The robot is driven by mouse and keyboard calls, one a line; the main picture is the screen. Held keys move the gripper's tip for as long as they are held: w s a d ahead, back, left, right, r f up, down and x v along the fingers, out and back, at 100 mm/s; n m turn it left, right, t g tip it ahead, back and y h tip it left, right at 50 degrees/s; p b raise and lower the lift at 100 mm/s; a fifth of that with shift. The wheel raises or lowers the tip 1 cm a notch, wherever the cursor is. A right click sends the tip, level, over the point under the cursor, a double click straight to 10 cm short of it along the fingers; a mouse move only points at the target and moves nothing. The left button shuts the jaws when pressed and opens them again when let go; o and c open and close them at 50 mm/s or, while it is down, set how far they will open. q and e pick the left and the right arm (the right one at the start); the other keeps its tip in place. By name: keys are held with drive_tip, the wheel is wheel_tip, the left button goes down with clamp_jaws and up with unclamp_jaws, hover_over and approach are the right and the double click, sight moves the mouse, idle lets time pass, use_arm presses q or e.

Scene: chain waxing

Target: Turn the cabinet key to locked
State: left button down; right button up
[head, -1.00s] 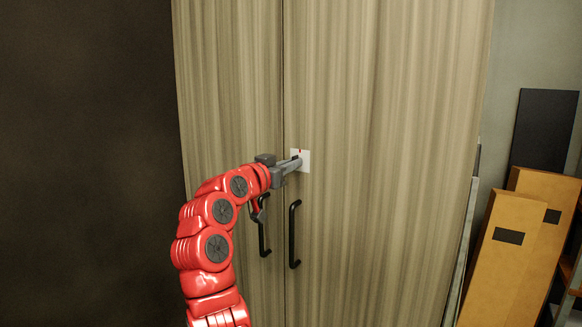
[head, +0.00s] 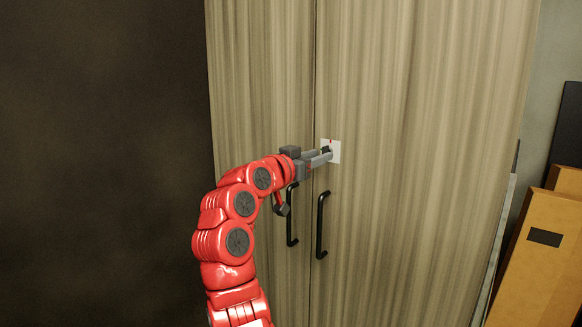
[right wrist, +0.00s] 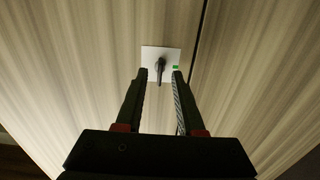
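The tall wood-grain cabinet (head: 420,130) has a white lock plate (head: 336,157) on its right door, with a small red mark at the plate's top edge. In the right wrist view a dark key (right wrist: 160,70) stands out from the white plate (right wrist: 150,53), and a green mark (right wrist: 176,67) shows on the plate's right side. My right gripper (head: 328,156) is at the plate. In the right wrist view its two fingers (right wrist: 160,78) are open, one on each side of the key, with visible gaps. My left gripper is not in view.
Two black door handles (head: 321,225) hang below the plate, close to my right forearm. A dark wall (head: 100,150) is on the left. Brown boards (head: 545,255) lean at the right, beyond the cabinet's side.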

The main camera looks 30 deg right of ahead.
drive_tip(key=v, duration=1.5)
drive_tip(key=shift+a+b, duration=0.15)
drive_tip(key=shift+b, duration=0.2)
